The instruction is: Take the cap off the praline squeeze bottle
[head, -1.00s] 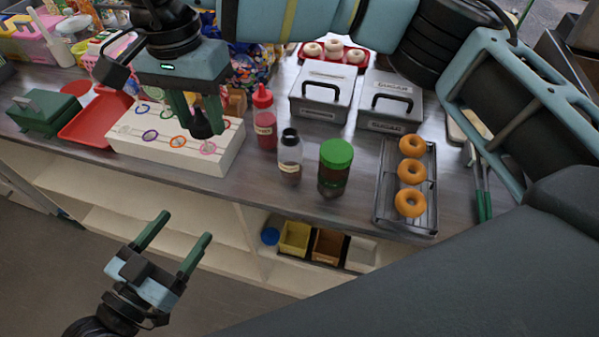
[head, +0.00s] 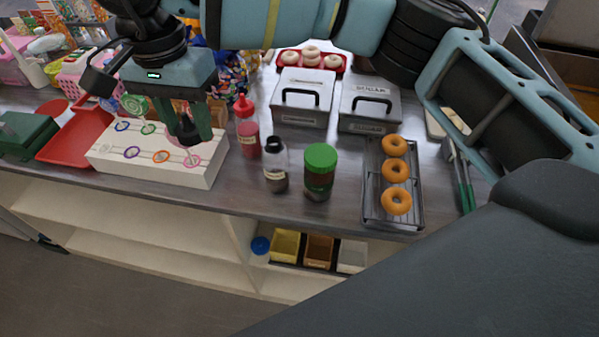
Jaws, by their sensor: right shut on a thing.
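My right gripper (head: 188,125) is shut on a small black cone-shaped cap (head: 187,132), above the right part of a white box with coloured rings. I cannot tell whether the cap touches the box. A clear squeeze bottle (head: 276,168) with a black collar, brown contents and a pale label stands upright on the counter, to the right of the gripper and apart from it. No cone tip shows on its collar. Its label is too small to read; it looks like the praline bottle. My left gripper is out of view.
A red squeeze bottle (head: 247,138) stands behind the clear bottle, and a green-lidded jar (head: 319,175) to its right. The white ring box (head: 150,165) is below the gripper. A doughnut rack (head: 410,216) and two lidded grey bins (head: 300,120) (head: 365,122) are further right.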

